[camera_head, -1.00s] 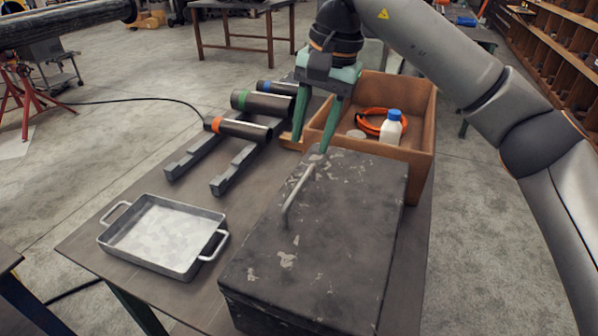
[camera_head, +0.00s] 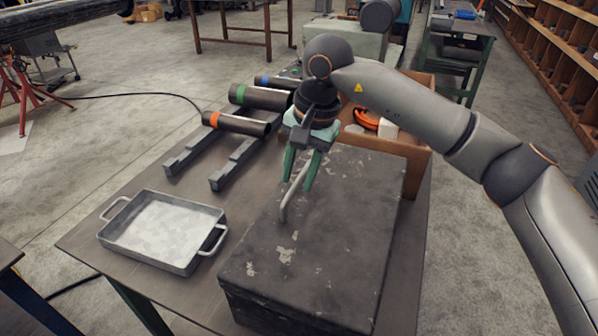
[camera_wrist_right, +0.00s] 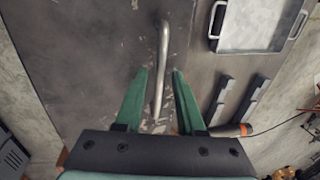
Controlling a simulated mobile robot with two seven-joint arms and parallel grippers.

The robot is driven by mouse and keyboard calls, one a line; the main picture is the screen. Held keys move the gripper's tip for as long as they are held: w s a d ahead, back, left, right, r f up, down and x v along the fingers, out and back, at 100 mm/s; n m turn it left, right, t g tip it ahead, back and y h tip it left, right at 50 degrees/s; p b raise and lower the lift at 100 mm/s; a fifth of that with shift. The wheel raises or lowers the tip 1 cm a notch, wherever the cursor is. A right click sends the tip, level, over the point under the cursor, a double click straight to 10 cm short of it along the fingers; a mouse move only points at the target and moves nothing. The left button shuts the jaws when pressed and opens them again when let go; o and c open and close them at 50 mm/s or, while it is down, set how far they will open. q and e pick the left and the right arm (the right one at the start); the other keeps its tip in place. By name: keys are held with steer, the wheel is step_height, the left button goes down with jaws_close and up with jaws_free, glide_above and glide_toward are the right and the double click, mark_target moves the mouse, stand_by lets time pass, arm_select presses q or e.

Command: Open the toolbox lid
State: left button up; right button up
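The dark, worn toolbox (camera_head: 335,235) stands on the table with its lid closed. A metal bar handle (camera_head: 291,195) runs along the top of the lid; it also shows in the right wrist view (camera_wrist_right: 161,65). My right gripper (camera_head: 297,185) is open above the lid at the handle's far part. In the right wrist view its green fingers (camera_wrist_right: 162,72) lie on either side of the handle, with a gap on both sides. I cannot tell how far the fingertips are above the lid. My left gripper is not in view.
A metal tray (camera_head: 165,232) lies left of the toolbox. Several banded pipes (camera_head: 262,98) rest on dark rails (camera_head: 233,163) behind it. A brown crate (camera_head: 408,150) with an orange coil (camera_head: 366,119) and a white bottle stands behind the toolbox.

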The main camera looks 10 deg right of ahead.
jaws_close()
stand_by(1.2)
